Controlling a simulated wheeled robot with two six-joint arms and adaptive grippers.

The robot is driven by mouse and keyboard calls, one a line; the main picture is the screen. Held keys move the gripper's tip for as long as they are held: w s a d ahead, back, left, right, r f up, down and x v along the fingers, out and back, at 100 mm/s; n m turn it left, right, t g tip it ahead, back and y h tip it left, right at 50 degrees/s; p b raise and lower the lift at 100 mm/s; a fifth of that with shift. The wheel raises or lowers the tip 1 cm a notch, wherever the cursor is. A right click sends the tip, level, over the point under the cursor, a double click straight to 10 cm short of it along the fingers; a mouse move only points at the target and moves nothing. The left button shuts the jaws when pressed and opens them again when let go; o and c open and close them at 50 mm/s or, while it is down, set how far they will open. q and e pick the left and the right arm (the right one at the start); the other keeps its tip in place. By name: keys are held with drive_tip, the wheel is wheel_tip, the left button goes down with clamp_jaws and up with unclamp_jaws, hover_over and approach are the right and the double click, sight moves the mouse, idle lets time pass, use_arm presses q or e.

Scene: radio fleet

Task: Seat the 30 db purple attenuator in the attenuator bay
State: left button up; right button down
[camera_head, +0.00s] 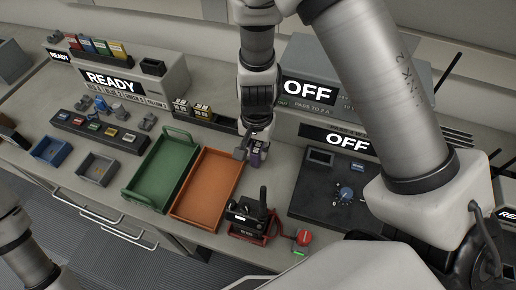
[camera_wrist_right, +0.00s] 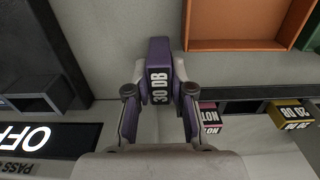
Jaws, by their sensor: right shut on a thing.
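The purple attenuator (camera_wrist_right: 159,75), marked 30 DB, is held between the fingertips of my right gripper (camera_wrist_right: 157,92) in the right wrist view. In the head view the purple block (camera_head: 257,158) shows under my right gripper (camera_head: 256,143), to the right of the orange tray. I cannot tell whether it touches the bench. A dark open-topped socket, which looks like the attenuator bay (camera_head: 320,157), stands on the dark panel to the right of the gripper. It shows empty at the left of the wrist view (camera_wrist_right: 38,103). My left gripper is out of frame.
An orange tray (camera_head: 235,166) and green tray (camera_head: 134,196) lie left of the gripper. A rack (camera_head: 215,121) with yellow and pink blocks stands behind.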

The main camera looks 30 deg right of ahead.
drive_tip(key=shift+f, duration=0.3)
drive_tip(key=shift+f, duration=0.1)
drive_tip(key=c, duration=1)
unclamp_jaws()
